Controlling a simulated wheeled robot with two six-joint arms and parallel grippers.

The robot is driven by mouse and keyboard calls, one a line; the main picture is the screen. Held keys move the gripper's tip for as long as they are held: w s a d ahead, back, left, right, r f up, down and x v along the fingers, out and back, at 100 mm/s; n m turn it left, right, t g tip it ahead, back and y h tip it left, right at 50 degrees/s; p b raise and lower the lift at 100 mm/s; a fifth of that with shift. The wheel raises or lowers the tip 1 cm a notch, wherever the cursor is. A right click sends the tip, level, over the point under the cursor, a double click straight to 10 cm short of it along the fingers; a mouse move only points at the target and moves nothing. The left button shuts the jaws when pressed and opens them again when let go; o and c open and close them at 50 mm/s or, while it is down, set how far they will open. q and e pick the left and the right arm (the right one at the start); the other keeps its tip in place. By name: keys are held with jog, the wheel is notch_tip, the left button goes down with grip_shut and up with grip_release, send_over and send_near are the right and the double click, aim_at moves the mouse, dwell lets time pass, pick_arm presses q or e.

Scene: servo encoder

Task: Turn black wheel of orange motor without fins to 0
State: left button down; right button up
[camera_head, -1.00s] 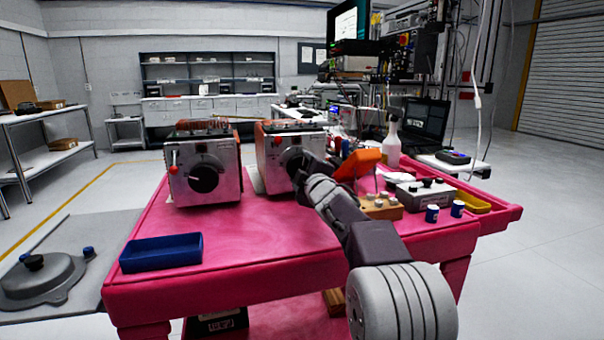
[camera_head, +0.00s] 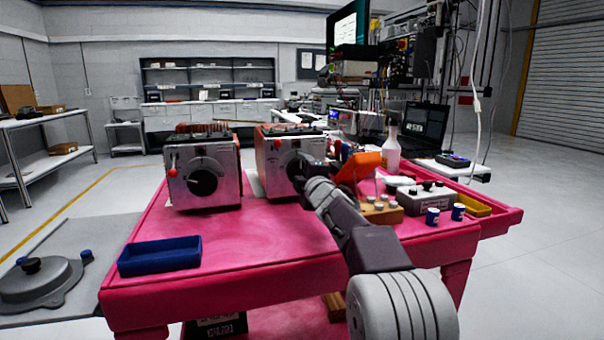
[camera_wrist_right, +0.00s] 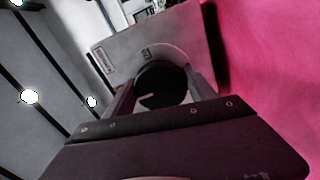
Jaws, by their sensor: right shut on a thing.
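Two motors with silver front plates stand on the pink table. The left motor (camera_head: 202,172) has orange-brown fins along its top, a red knob and a black wheel (camera_head: 203,177). The right motor (camera_head: 270,158) has an orange side and no fins that I can make out. My right gripper (camera_head: 306,172) is at its front and covers much of its black wheel. In the right wrist view, the fingers of the gripper (camera_wrist_right: 162,95) are on either side of the black wheel (camera_wrist_right: 160,84), shut on it. A pale pointer mark shows on the wheel, tilted. My left gripper is not in view.
A blue tray (camera_head: 160,256) lies at the table's front left. An orange device (camera_head: 359,168), a wooden block with pegs (camera_head: 381,210), a grey control box (camera_head: 426,196) and blue-capped jars (camera_head: 433,216) crowd the right side. The front middle of the table is clear.

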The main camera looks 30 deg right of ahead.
jog(key=o, duration=1.4)
jog(key=shift+f, duration=0.1)
jog(key=v, duration=0.9)
